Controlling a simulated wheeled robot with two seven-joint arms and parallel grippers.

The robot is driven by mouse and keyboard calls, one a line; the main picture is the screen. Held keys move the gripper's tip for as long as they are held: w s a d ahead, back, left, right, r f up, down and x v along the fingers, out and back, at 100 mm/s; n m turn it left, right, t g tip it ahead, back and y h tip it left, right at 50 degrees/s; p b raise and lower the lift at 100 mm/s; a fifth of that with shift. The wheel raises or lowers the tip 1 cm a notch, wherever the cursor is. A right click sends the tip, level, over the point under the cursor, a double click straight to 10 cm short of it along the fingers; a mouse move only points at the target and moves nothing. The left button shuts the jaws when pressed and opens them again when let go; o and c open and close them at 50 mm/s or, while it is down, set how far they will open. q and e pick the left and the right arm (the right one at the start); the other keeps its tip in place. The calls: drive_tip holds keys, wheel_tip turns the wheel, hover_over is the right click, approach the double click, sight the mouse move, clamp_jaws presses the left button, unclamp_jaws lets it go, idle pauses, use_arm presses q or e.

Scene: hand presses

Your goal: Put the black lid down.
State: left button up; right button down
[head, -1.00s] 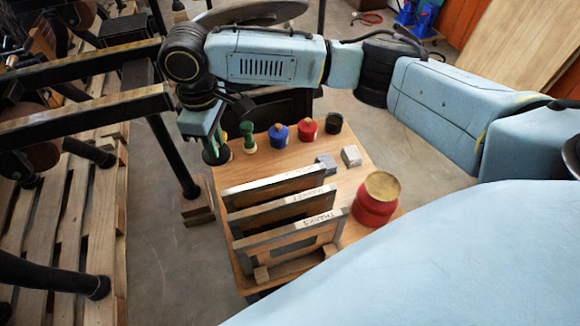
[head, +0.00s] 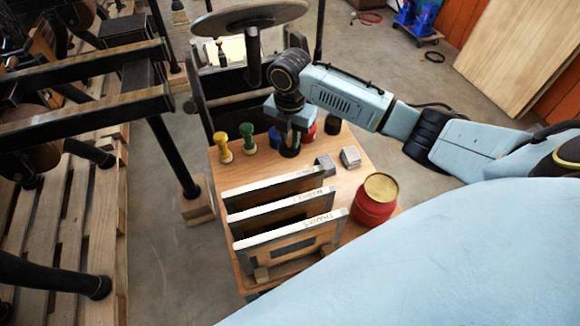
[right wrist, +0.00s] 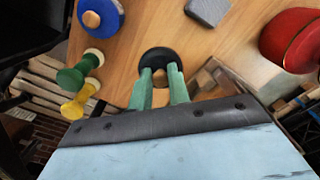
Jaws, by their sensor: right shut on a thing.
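My right gripper (head: 290,138) is over the far part of the small wooden table in the head view. It is shut on the black lid (head: 290,152). In the right wrist view the dark round lid (right wrist: 157,55) lies at the green fingertips (right wrist: 161,80), with a light knob between them. I cannot tell whether the lid touches the tabletop. A black pot (head: 333,126) stands to the right of the gripper. A blue pot (head: 274,136) and a red pot (head: 309,134) are partly hidden by the gripper. My left gripper is not in view.
The table (head: 240,178) also bears a yellow-handled stamp (head: 222,145), a green-handled one (head: 248,137), two grey blocks (head: 350,157), a large red tin (head: 374,200) and upright wooden frames (head: 290,238). Bare tabletop lies between stamps and frames.

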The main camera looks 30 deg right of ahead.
sight(290, 170)
wheel_tip(290, 170, down, 10)
drive_tip(key=shift+r+b, duration=0.15)
drive_tip(key=shift+b, duration=0.45)
drive_tip(key=c, duration=1.3)
unclamp_jaws()
wheel_tip(290, 170, up, 12)
drive_tip(key=shift+r+p, duration=0.1)
drive_tip(key=shift+p, duration=0.7)
